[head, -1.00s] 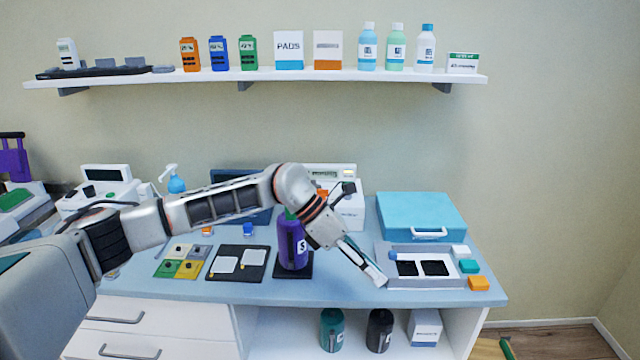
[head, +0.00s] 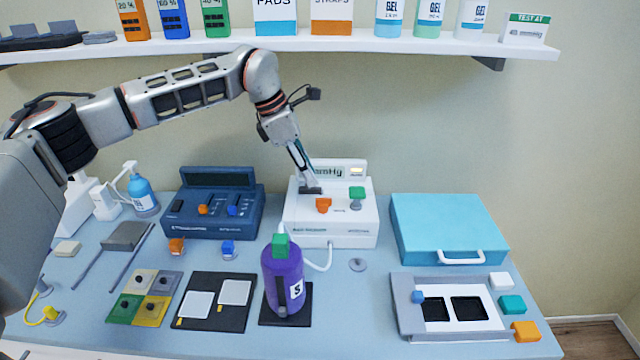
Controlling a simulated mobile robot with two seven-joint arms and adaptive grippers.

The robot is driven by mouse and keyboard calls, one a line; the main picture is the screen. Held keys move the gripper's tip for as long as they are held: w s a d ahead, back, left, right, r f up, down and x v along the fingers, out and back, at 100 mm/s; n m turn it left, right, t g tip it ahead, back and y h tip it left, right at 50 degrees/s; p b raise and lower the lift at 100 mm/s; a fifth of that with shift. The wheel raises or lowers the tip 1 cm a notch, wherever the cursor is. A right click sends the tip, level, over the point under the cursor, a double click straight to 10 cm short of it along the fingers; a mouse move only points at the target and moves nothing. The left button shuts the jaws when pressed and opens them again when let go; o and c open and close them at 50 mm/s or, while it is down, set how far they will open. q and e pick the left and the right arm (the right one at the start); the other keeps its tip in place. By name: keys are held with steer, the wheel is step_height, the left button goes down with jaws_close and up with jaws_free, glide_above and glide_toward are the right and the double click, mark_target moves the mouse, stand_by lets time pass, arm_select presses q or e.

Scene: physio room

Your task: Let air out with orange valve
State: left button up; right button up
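The orange valve (head: 323,204) is a small orange knob on the front left of the white pressure device (head: 332,226) at the middle back of the table. A green knob (head: 356,194) is to its right. My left gripper (head: 308,181) points down over the device, with its tips just above and left of the orange valve, close to a dark patch on the device's top. I cannot tell whether it touches or whether its fingers are apart. A purple cuffed bottle (head: 282,280) with a green top stands in front, near a pale hose from the device. My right gripper is not in view.
A dark blue device (head: 212,205) stands left of the white one, and a turquoise case (head: 448,228) to the right. Pads, a black mat (head: 212,318) and a grey tray (head: 404,308) lie in front. A shelf (head: 345,48) runs above the arm.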

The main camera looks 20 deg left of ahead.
mark_target(320, 199)
arm_select(q)
steer(key=shift+p+x, duration=0.6)
steer(key=shift+x, duration=3.2)
steer(key=shift+s+d, duration=0.1)
jaws_close()
